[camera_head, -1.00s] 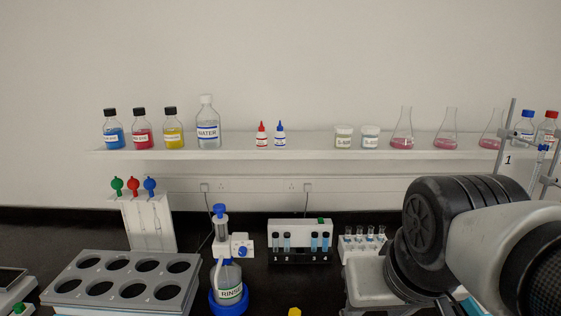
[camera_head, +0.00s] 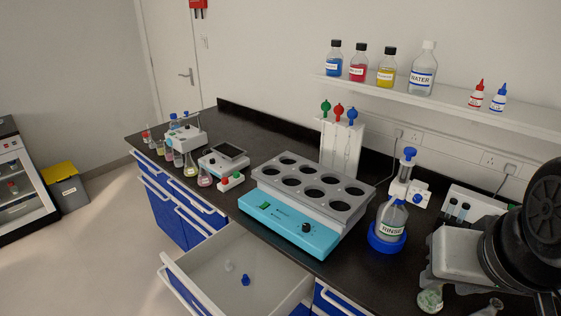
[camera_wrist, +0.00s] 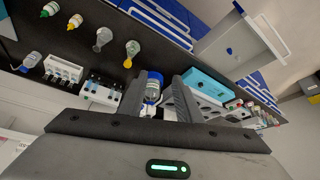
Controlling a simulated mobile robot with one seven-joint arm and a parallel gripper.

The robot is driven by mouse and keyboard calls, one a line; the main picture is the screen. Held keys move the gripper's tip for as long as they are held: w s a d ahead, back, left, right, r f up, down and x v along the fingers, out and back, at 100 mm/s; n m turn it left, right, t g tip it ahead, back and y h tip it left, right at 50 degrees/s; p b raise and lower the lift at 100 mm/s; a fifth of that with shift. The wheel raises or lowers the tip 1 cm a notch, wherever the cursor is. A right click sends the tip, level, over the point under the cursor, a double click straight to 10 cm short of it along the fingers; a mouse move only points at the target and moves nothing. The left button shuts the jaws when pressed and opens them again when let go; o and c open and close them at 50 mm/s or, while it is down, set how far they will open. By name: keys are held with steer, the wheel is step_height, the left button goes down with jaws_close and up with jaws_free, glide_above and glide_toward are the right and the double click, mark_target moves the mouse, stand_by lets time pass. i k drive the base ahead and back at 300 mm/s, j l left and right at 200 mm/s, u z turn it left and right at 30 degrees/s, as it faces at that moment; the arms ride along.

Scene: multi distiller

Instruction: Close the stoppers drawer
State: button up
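The stoppers drawer (camera_head: 208,262) is pulled open below the front edge of the dark bench, at bottom centre of the head view. A blue stopper (camera_head: 246,280) and a clear stopper (camera_head: 229,266) lie in it. The drawer also shows at the upper right of the wrist view (camera_wrist: 252,42), with the blue stopper (camera_wrist: 229,51) inside. My gripper (camera_wrist: 166,80) is open and empty, its two fingers apart in the wrist view. It is above the bench, away from the drawer. The fingers cannot be made out in the head view.
A blue water bath (camera_head: 285,225) with round holes stands on the bench behind the drawer. Other blue drawers (camera_head: 171,218) are shut. Free floor (camera_head: 105,235) lies left of the bench.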

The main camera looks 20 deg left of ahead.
mark_target(278, 284)
steer(key=u, duration=1.55)
steer(key=i+j+z, duration=0.3)
steer(key=j+z, duration=0.3)
steer(key=i+j+z, duration=0.1)
steer(key=j+z, duration=0.2)
steer(key=z, duration=0.15)
